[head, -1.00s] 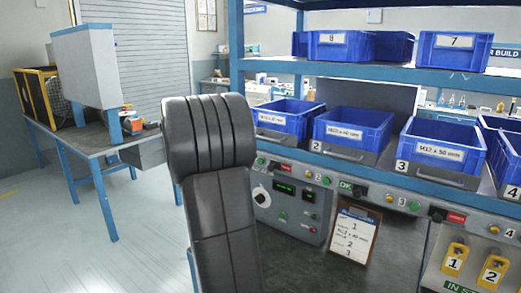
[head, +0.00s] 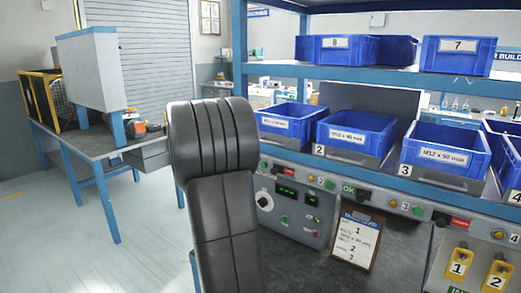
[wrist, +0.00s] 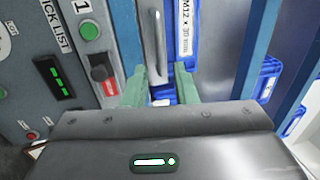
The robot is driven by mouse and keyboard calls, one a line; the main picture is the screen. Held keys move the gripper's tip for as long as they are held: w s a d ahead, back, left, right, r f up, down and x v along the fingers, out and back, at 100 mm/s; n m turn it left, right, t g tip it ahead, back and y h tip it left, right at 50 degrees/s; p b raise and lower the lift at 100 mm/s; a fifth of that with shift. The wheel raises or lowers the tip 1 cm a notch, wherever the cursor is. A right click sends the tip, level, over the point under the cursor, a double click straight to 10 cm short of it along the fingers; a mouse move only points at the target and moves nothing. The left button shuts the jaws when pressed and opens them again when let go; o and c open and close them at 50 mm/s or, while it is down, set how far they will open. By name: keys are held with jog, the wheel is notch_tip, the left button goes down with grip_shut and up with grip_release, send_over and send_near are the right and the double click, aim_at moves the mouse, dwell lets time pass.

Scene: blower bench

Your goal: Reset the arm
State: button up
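My arm's dark padded link stands upright in the middle of the head view and hides part of the bench behind it. My gripper is not visible in the head view. In the wrist view, my gripper (wrist: 160,80) shows two green fingers with a clear gap between them. Nothing is held between them. Beyond the fingers are a grey bar handle (wrist: 156,45) and a blue bin (wrist: 205,30) labelled M12; I cannot tell how far away they are.
Blue bins (head: 440,150) line the shelf at the right, with more above (head: 457,57). Below are a control panel (head: 290,205), a clipboard (head: 357,240) and yellow tags (head: 459,263). A side table (head: 90,150) stands left. The floor (head: 100,255) there is clear.

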aim_at(270, 142)
jog(key=p+x, duration=0.2)
jog(key=x, duration=0.8)
jog(key=shift+d, duration=0.1)
jog(key=shift+s+a+r, duration=0.15)
jog(key=shift+s+a, duration=0.1)
jog(key=shift+s, duration=0.05)
jog(key=shift+s+a, duration=0.35)
jog(key=shift+s, duration=0.2)
jog(key=shift+f, duration=0.2)
